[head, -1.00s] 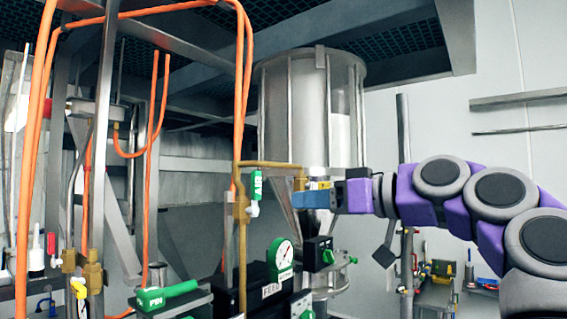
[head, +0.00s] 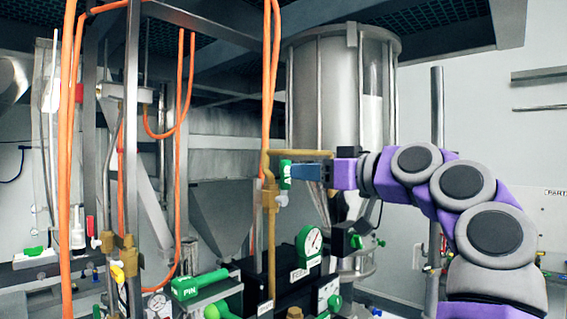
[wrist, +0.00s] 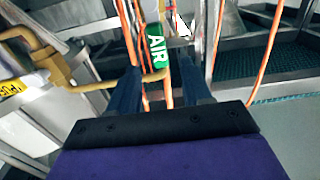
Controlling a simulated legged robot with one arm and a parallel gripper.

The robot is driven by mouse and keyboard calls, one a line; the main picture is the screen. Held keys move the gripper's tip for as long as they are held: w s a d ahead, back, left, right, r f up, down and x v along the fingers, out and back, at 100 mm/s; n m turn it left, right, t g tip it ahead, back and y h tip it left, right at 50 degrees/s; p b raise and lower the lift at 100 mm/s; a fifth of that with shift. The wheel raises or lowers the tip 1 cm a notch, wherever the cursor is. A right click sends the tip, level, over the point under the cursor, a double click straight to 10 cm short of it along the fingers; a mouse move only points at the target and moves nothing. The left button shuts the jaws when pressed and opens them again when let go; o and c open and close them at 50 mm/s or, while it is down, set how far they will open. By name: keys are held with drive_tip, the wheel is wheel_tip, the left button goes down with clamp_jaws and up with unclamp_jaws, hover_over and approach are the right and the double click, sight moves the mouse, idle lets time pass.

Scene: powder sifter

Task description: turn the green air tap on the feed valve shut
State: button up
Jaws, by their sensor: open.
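The green air tap (head: 285,174) sits on a brass pipe (head: 270,225) left of my gripper in the head view. Its handle stands upright, with a white fitting below it. My gripper (head: 293,172) points left, with its blue fingertips at the handle. In the wrist view the tap (wrist: 157,47), marked "AIR", shows between and beyond the fingers of my open gripper (wrist: 163,75). I cannot tell whether a finger touches it. The feed valve's black body (head: 290,285) with a "FEED" label is below.
A round gauge (head: 310,243) and a black box with a green knob (head: 357,242) stand below my gripper. A green "PIN" handle (head: 198,284) is at lower left. Orange hoses (head: 270,90) hang near the brass pipe. A steel hopper (head: 335,90) stands behind.

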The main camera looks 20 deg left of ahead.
sight(285, 169)
drive_tip(key=p+x, duration=0.3)
drive_tip(key=x, duration=0.4)
drive_tip(key=shift+w+a, duration=0.1)
drive_tip(key=shift+w, duration=0.05)
clamp_jaws()
idle(0.3)
